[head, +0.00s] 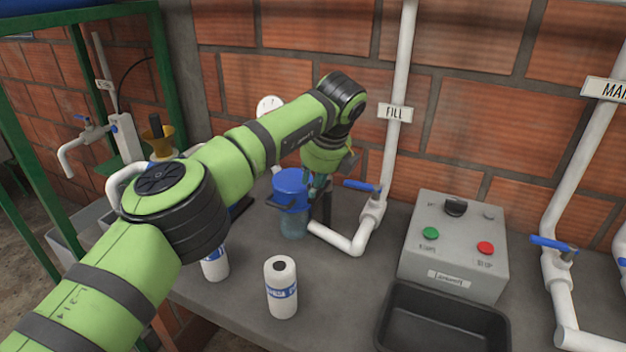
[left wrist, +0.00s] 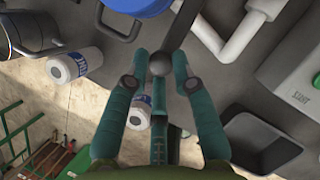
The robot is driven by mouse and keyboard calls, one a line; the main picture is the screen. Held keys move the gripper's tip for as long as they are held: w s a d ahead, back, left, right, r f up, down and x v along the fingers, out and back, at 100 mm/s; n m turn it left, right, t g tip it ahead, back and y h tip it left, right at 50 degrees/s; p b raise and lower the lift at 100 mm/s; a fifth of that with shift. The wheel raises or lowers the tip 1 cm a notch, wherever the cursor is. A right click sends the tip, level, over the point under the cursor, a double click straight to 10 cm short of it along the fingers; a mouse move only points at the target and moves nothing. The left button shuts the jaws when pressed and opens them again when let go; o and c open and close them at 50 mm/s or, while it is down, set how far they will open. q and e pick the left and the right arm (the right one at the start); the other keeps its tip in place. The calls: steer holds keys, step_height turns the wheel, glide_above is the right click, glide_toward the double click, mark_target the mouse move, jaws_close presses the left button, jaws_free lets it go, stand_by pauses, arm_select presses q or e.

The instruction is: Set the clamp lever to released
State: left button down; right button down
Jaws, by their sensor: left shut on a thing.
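The clamp lever is a dark bar (left wrist: 185,22) with a round black knob (left wrist: 160,63) at its end, seen in the left wrist view. In the head view the left gripper (head: 318,184) reaches down just right of a blue-lidded container (head: 292,190). My arm and fingers hide most of the lever there, so its exact angle is hard to tell. My right gripper is not in view.
A white pipe with a blue valve handle (head: 362,187) stands close right of the gripper, under the FILL sign (head: 395,113). A grey control box (head: 455,245) and a black tray (head: 440,318) are further right. White bottles (head: 281,290) stand in front on the counter.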

arm_select(q)
steer(key=shift+r, duration=0.15)
steer(key=c, duration=1.1)
jaws_free()
steer(key=shift+w, duration=0.1)
steer(key=shift+o, duration=0.2)
steer(key=shift+d, duration=0.1)
steer(key=v, duration=1.1)
steer(key=shift+r, duration=0.35)
steer(key=shift+d, duration=0.1)
